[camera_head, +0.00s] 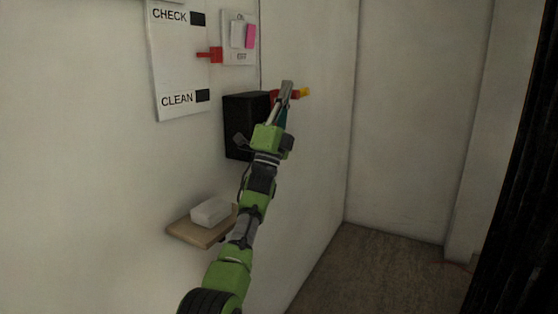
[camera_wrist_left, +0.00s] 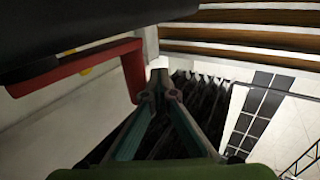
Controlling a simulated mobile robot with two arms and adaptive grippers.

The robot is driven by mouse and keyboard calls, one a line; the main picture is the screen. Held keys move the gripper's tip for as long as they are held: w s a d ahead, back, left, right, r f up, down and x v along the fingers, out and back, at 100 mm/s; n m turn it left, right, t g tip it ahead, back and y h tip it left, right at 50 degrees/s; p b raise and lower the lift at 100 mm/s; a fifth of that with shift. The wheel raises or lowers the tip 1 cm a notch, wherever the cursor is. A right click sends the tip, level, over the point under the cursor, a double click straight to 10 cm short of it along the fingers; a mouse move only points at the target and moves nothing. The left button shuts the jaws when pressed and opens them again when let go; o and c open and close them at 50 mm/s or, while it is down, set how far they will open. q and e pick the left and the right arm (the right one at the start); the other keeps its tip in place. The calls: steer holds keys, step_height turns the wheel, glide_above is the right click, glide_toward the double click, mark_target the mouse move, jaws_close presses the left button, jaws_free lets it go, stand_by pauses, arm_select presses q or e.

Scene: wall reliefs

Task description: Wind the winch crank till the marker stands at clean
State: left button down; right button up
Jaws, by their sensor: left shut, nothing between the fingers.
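The black winch box (camera_head: 240,132) is fixed to the wall. Its red crank shows behind my left gripper, with a yellow end (camera_head: 304,92) to the right. In the left wrist view the red crank arm (camera_wrist_left: 75,68) bends down close beside my fingertips. My left gripper (camera_head: 287,84) is at the crank, its fingers together and empty; it also shows in the left wrist view (camera_wrist_left: 159,88). I cannot tell if it touches the crank. The red marker (camera_head: 214,55) stands between CHECK and CLEAN on the white board (camera_head: 178,60). My right gripper is out of view.
A small wooden shelf (camera_head: 185,231) with a pale block (camera_head: 211,211) sits below the box, left of my arm. A white panel (camera_head: 239,52) with a pink tag (camera_head: 250,36) hangs above the box. The floor (camera_head: 385,270) at the right is clear.

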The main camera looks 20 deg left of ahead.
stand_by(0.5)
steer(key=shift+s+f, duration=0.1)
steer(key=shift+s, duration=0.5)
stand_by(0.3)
